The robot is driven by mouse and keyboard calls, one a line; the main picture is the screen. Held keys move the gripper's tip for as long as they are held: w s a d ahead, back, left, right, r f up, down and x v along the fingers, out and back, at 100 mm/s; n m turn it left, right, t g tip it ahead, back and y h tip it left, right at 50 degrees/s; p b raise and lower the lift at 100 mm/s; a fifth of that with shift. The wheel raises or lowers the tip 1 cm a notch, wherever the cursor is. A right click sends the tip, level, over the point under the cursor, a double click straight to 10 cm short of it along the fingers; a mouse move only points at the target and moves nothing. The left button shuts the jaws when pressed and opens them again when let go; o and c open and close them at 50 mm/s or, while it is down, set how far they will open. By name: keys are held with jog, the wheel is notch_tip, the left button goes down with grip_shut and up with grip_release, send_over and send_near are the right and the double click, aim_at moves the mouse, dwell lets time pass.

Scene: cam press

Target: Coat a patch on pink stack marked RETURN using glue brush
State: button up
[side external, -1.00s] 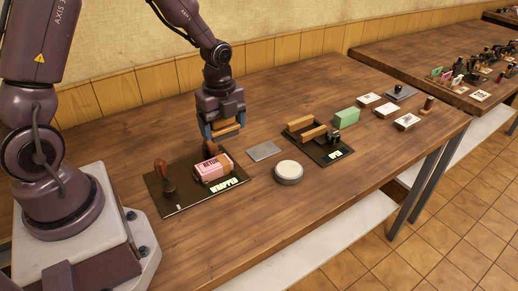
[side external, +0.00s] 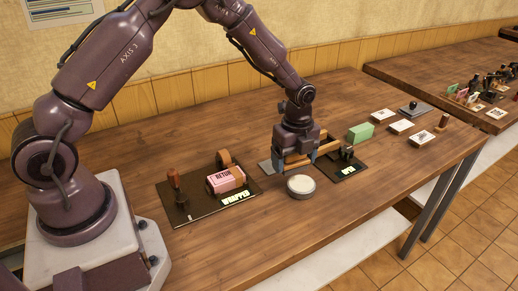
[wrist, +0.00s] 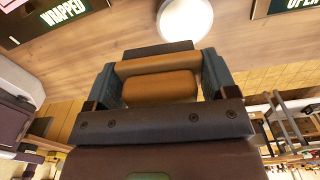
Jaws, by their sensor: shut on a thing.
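The pink stack (side external: 225,179), its lettering reading RETUR as far as I can see, lies on the dark mat marked WRAPPED (side external: 190,214), with a brown band around its right part. My gripper (side external: 297,163) is shut on a wide wooden-handled tool, seemingly the glue brush; it shows in the wrist view (wrist: 160,86) as orange-brown wood with a dark strip beyond it. The gripper is right of the stack, above and just behind a round pale-topped dish (side external: 300,186). The dish also shows in the wrist view (wrist: 185,18). The brush's lower edge is hidden in the side view.
A dark-handled upright tool (side external: 174,184) and a brown roll (side external: 223,158) stand on the WRAPPED mat. The OPEN mat (side external: 350,169) is right of my gripper, partly hidden. A green block (side external: 360,132) and several white cards lie farther right. The table front is clear.

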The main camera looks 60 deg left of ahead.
aim_at(302, 183)
jog(key=w, duration=0.3)
jog(key=shift+d+r+n, duration=0.2)
jog(key=shift+d+n, duration=0.05)
jog(key=shift+n, duration=0.15)
jog(key=shift+w+r, duration=0.15)
jog(key=shift+r, duration=0.05)
jog(key=shift+f, duration=2.95)
jog(key=shift+a+f, duration=0.1)
jog(key=shift+f, duration=0.55)
jog(key=shift+r, duration=3.6)
